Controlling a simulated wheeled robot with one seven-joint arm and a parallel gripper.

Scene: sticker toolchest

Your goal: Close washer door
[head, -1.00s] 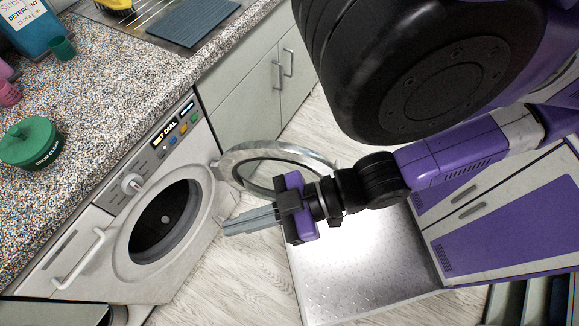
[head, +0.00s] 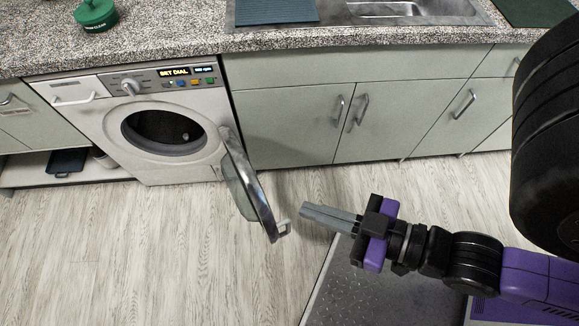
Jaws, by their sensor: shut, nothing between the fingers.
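The washer (head: 85,112) stands under the counter at the left, with its dark round opening (head: 164,132) uncovered. Its round door (head: 246,190), with a metal rim, is hinged on the right side of the opening and stands wide open, jutting out over the floor. A small light handle (head: 283,228) sits at the door's free edge. My gripper (head: 304,212) is shut and empty, just to the right of the door's free edge, pointing left towards it. A small gap shows between the fingertips and the door.
Cabinets (head: 290,120) with metal handles line the wall right of the washer. A speckled counter (head: 160,35) holds a green container (head: 96,14) and a sink (head: 390,10). Wood floor (head: 130,250) is clear in front of the washer.

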